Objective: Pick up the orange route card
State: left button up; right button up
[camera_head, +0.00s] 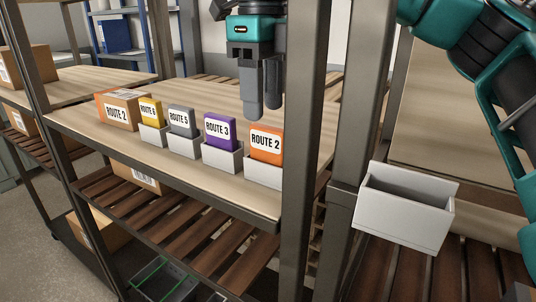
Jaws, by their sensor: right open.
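The orange route card (266,138), labelled ROUTE 2, stands upright in a white holder (264,175) at the right end of a row on the wooden shelf. My right gripper (263,103) is open and empty, with its fingers pointing down. In the picture its fingertips are just above the orange card, and I see no contact. How far behind or in front of the card they are is hard to tell. My left gripper is not in view.
Purple (219,132), grey (181,122) and yellow (151,112) cards stand in holders to the left, beside a cardboard box (117,112) marked ROUTE 2. A dark rack post (304,130) rises close to the right. An empty white bin (400,222) sits beyond it.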

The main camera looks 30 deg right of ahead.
aim_at(268, 127)
jog(key=f, duration=0.4)
jog(key=shift+s+d+f, duration=0.15)
jog(key=shift+s+d, duration=0.05)
jog(key=shift+s, duration=0.2)
jog(key=shift+f, duration=0.55)
grip_shut()
